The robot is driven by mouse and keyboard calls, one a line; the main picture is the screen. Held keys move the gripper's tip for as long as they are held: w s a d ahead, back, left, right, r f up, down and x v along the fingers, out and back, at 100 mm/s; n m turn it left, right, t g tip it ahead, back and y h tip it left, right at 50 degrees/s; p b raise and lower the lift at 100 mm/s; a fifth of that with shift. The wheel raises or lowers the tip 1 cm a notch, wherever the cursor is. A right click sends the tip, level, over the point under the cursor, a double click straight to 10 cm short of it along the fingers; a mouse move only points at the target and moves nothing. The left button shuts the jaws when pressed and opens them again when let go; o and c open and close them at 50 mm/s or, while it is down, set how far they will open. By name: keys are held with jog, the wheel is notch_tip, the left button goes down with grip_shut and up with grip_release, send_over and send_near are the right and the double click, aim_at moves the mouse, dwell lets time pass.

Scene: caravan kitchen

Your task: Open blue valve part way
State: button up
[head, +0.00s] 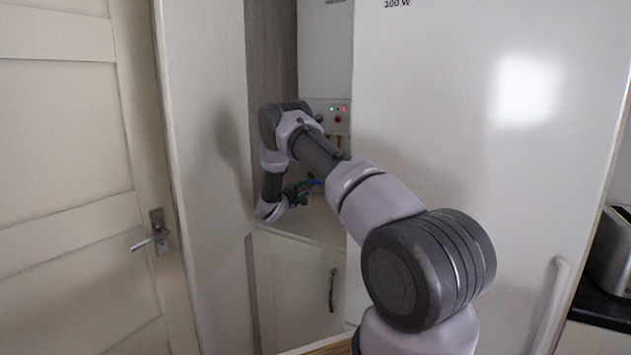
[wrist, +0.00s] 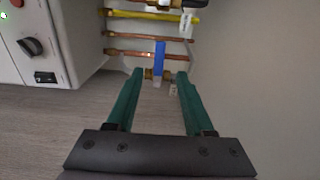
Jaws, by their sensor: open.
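The blue valve (wrist: 159,58) shows in the wrist view as a flat blue lever on a brass body, on the lowest copper pipe. Its lever stands crosswise to that pipe in the picture. My gripper (wrist: 160,76) has teal fingers, spread apart and empty. Their tips are on either side of the valve's lower part in the picture; I see no clear contact, and the depth gap is hard to judge. In the head view my gripper (head: 301,192) is small and partly hidden inside the open cupboard, with some blue beside it.
Several copper pipes (wrist: 150,37) and a yellow pipe (wrist: 150,15) run above the valve, with a black valve handle at the top. A boiler panel (wrist: 32,46) with a knob stands left. Cupboard doors (head: 205,150) flank my arm. A pale wall is close on the right.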

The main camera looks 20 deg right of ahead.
jog(key=x, duration=1)
jog(key=shift+w+d, duration=0.2)
grip_shut()
dwell(1.1)
